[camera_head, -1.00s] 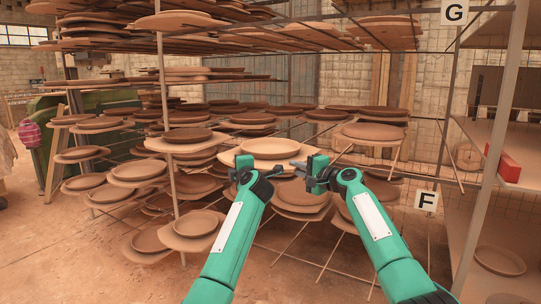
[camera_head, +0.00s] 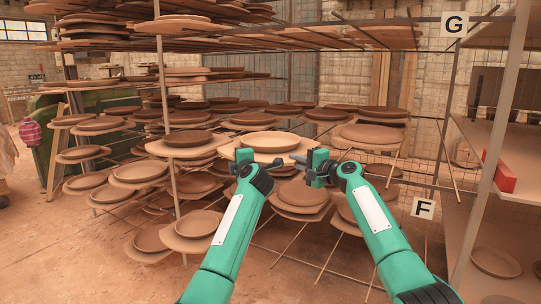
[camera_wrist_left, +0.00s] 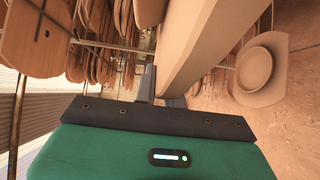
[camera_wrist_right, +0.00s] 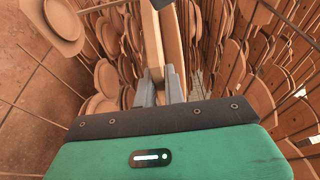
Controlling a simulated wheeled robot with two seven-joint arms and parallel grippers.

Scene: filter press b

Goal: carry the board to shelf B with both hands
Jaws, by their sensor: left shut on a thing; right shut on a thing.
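The board (camera_head: 232,152) is pale and carries a round, shallow clay dish (camera_head: 270,141). It is in the middle of the head view, in front of the loaded rack. My left gripper (camera_head: 246,163) and my right gripper (camera_head: 316,164) are shut on its near edge, left and right. The board looks about level, and the dish rests on it. The board shows edge-on between the fingers in the right wrist view (camera_wrist_right: 157,45) and as a broad pale slab in the left wrist view (camera_wrist_left: 200,40).
A rack (camera_head: 171,120) full of boards with clay dishes stands close ahead and left, with thin bars sticking out toward me. At right, a shelf unit with a post (camera_head: 490,160) holds a red block (camera_head: 498,174). Bare floor (camera_head: 90,265) lies at lower left.

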